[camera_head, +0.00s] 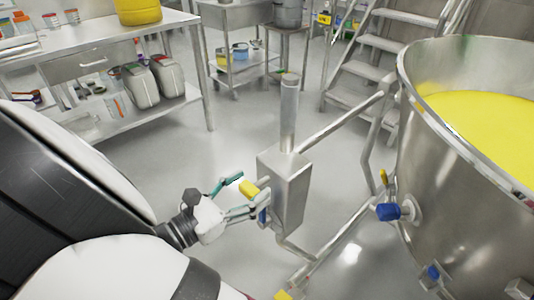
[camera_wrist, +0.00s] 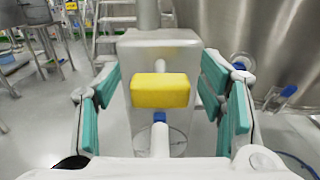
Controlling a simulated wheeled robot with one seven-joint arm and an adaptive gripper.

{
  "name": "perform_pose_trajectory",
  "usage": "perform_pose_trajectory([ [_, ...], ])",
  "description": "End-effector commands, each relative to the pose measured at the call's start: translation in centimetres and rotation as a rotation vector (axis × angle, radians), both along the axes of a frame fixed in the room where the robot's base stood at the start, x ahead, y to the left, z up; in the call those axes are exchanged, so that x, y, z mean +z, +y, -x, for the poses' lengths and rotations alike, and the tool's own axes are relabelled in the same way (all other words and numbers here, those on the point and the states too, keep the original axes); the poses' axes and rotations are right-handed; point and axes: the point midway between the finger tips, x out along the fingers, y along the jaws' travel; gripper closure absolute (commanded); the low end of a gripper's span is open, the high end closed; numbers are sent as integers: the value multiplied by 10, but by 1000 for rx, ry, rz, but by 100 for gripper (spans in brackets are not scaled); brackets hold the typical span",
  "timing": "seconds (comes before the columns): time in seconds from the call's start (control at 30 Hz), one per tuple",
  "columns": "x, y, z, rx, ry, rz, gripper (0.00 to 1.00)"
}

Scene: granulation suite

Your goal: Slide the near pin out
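I see a gap on both sides and no contact.
A large steel vessel of yellow material (camera_head: 480,120) stands at the right, with a blue-handled valve (camera_head: 392,211). Steel tubes (camera_head: 345,115) run from the box toward it. A shelved bench (camera_head: 100,45) is at the left. Open floor (camera_head: 225,125) lies between.

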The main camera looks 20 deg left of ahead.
Motion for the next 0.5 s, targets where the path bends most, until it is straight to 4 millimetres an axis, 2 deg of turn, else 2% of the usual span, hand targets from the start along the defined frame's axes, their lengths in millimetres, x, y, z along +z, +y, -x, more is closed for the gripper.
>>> perform_pose_trajectory([
  [0.23,0,6,8,2,1,-1,37],
  [0.5,0,27,45,3,1,1,37],
])
